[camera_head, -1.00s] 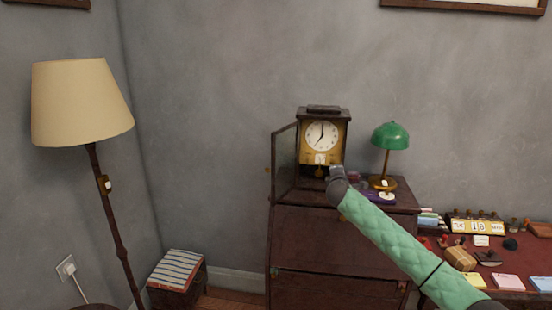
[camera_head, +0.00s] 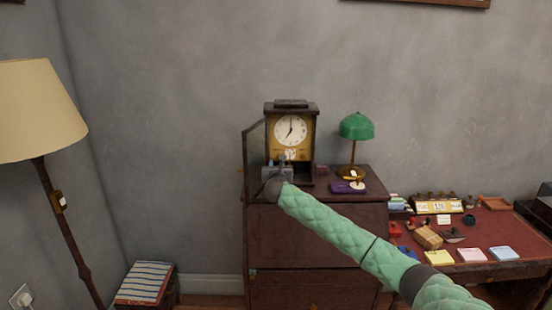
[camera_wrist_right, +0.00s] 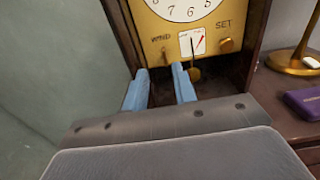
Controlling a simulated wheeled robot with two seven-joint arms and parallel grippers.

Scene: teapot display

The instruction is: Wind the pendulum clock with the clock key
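The pendulum clock (camera_head: 291,152) stands upright on a dark cabinet, with its glass door (camera_head: 254,149) swung open to the left. My right gripper (camera_head: 283,160) is in front of the clock's lower left. In the wrist view its blue fingers (camera_wrist_right: 159,84) are apart with a gap between them, below the WIND mark. A small brownish piece (camera_wrist_right: 164,54) shows under that mark; I cannot tell whether it is the clock key. My left gripper is out of view.
A green lamp (camera_head: 355,128) and a purple box (camera_head: 347,188) stand on the cabinet (camera_head: 320,218) right of the clock. A red-topped desk (camera_head: 490,228) with small items is further right. A floor lamp (camera_head: 38,115) stands at the left.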

